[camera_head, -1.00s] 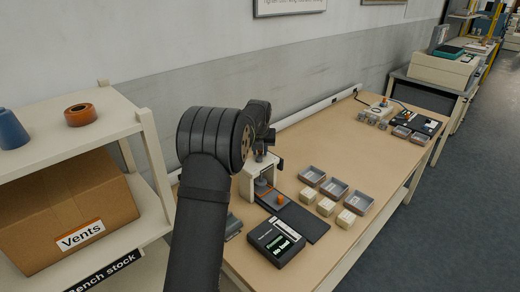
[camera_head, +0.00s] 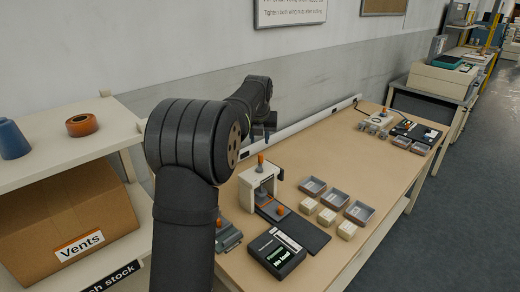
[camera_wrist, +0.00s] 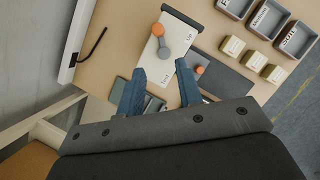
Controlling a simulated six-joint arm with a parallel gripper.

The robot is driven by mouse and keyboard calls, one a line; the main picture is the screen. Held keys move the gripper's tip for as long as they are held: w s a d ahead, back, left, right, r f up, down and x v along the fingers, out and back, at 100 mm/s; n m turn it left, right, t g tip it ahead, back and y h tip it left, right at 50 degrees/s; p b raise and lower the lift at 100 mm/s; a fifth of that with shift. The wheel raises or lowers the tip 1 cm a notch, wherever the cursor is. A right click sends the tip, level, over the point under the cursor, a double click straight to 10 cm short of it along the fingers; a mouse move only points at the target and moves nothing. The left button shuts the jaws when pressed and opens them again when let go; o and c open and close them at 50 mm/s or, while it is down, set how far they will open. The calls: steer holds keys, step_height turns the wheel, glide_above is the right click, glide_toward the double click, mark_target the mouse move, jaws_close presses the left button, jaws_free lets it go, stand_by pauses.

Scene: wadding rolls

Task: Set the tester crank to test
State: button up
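The tester (camera_head: 249,183) is a white upright stand on the near part of the bench, with an orange knob (camera_head: 261,160) on top. In the wrist view its white top (camera_wrist: 150,62) carries the words "Up" and "Test", a grey crank (camera_wrist: 164,53) and the orange knob. The knob lies on the side away from the "Test" word. A second orange knob (camera_head: 280,210) sits low on the tester's dark base. My gripper (camera_wrist: 160,88) is open and empty, its blue fingers apart near the labelled edge. In the head view my gripper (camera_head: 262,132) is above the tester, partly hidden by my arm.
A black display box (camera_head: 278,255) reads "No load". Several cream blocks (camera_head: 327,217) and grey trays (camera_head: 336,199) stand right of the tester. A shelf with a "Vents" carton (camera_head: 70,220) is at left. The bench middle (camera_head: 345,150) is clear.

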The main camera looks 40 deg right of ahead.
steer(key=shift+v, duration=2.05)
steer(key=n, duration=3.6)
glide_toward(260, 164)
steer(key=x, duration=0.7)
steer(key=shift+f, duration=0.1)
